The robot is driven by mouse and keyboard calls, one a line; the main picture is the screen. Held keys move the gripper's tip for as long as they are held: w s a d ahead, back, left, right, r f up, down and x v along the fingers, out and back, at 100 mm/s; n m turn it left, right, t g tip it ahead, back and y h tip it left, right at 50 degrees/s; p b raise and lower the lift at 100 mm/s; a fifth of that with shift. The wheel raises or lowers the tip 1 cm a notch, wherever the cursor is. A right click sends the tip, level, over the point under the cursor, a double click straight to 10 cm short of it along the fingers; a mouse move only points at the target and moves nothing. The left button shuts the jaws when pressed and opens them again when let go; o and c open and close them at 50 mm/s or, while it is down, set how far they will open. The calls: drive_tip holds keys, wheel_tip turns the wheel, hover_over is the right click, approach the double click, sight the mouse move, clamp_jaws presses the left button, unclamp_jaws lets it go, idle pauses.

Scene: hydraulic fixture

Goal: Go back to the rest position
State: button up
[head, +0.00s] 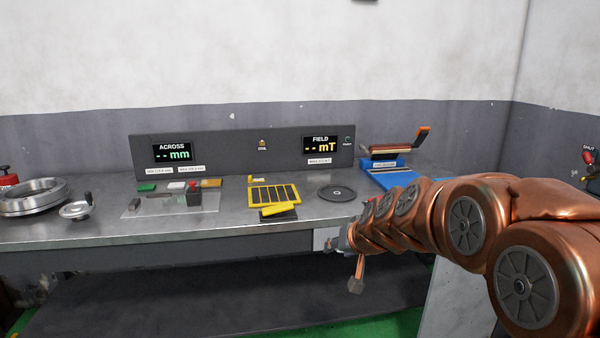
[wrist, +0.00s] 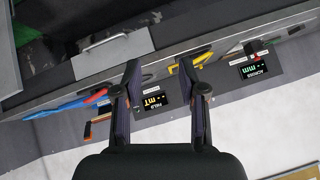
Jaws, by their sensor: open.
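My copper arm reaches in from the right in the head view, with my gripper (head: 343,258) in front of the bench's front edge, near its middle. In the wrist view my gripper (wrist: 159,75) shows two dark fingers spread apart with nothing between them. That view is upside down, with the bench and both displays beyond the fingers. The fingers are small and partly hidden by the arm in the head view.
The steel bench (head: 100,232) bears a yellow slotted tray (head: 274,206), a dark round disc (head: 337,194), a blue fixture (head: 388,178) and a metal ring (head: 35,197). The ACROSS display (head: 172,152) and FIELD display (head: 322,146) stand behind. Open space lies in front of the bench.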

drive_tip(key=s+d+r+g+h+p, duration=0.1)
drive_tip(key=s+d+g+p, duration=0.2)
drive_tip(key=s, duration=1.1)
drive_tip(key=s+d+r+g+h+p, duration=0.1)
drive_tip(key=s+d+g+p, duration=0.2)
drive_tip(key=s, duration=1.1)
drive_tip(key=s+d+g+h+p, duration=0.1)
drive_tip(key=s+g+p, duration=0.3)
drive_tip(key=s, duration=1.1)
drive_tip(key=shift+d+r+g+p, duration=0.3)
drive_tip(key=shift+d+r+p, duration=0.15)
drive_tip(key=shift+d, duration=0.45)
drive_tip(key=shift+d, duration=0.15)
